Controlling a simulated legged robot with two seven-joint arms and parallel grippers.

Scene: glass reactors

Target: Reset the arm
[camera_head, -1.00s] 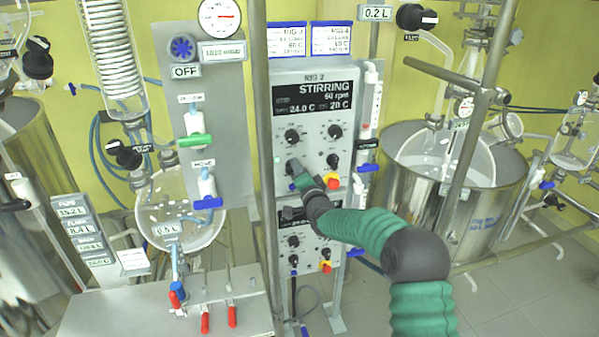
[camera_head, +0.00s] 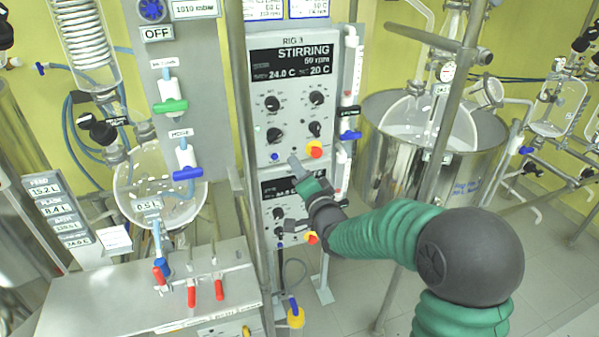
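My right arm comes in from the lower right, with green sleeves and dark joints. My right gripper (camera_head: 295,162) is in front of the lower edge of the upper control box (camera_head: 291,100), below its knobs and left of a red and yellow button (camera_head: 315,149). The fingertips are small and seen from behind, so I cannot tell whether they are open or shut, or whether they touch the box. No held thing shows. The box display reads STIRRING. My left gripper is not in view.
A second control box (camera_head: 271,222) is below, partly behind my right arm. A metal post (camera_head: 238,90) stands left of the boxes. A steel vessel (camera_head: 480,175) with glassware stands right. A grey bench (camera_head: 120,295) with red-handled valves is lower left. Floor shows at the lower right.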

